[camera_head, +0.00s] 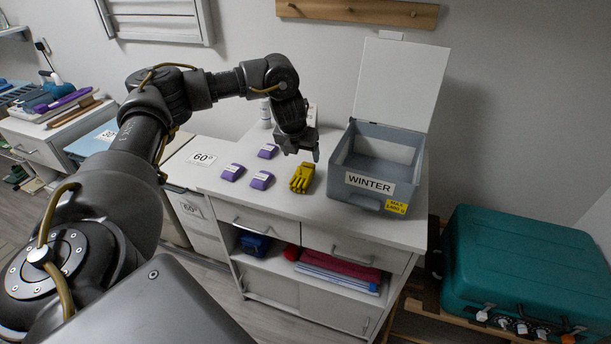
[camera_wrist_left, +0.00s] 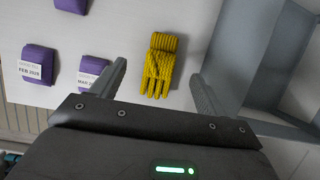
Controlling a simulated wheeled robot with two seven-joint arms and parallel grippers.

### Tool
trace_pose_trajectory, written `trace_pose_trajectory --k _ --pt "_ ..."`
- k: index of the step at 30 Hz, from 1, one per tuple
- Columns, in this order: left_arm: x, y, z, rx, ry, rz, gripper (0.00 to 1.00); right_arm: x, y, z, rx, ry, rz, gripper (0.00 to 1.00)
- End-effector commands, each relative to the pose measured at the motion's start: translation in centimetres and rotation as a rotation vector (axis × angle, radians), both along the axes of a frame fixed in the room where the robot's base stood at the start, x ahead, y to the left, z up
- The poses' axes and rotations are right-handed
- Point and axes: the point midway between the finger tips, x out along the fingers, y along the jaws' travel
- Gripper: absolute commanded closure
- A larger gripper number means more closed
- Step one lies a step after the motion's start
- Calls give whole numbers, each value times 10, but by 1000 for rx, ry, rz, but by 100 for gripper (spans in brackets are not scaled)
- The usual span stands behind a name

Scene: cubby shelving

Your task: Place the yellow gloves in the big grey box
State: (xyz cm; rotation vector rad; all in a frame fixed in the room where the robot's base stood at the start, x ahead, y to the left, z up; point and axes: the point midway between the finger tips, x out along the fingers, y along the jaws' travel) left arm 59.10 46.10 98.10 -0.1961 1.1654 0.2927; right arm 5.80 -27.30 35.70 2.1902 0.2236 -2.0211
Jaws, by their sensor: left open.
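The yellow gloves (camera_head: 302,178) lie on the white cabinet top, just left of the big grey box (camera_head: 347,185). In the left wrist view the yellow gloves (camera_wrist_left: 159,66) lie beyond and between the two fingers. The grey box is open and looks empty; it has a WINTER label and a raised white lid. My left gripper (camera_head: 300,156) is open and empty, above the cabinet top near the gloves. It also shows in the left wrist view (camera_wrist_left: 158,88). My right gripper is not in view.
A teal case (camera_head: 525,265) stands at the right. A wooden rail (camera_head: 357,12) is on the wall above. The cabinet's front strip is clear.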

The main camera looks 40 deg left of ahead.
Motion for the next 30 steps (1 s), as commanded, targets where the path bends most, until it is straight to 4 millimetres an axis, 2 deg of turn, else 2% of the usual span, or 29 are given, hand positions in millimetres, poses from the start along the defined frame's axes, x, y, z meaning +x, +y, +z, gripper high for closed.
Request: trace_pose_trajectory --k 6,14,20,23,30 --pt "10 4 -27 1 1 2 25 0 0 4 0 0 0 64" --pt "14 2 -35 2 1 -2 25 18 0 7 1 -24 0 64" --pt "24 -1 -60 3 2 -3 25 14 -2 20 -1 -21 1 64" --pt "28 1 -74 2 3 -1 25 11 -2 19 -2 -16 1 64" --pt "31 2 -81 1 -1 -3 25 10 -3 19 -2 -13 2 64"
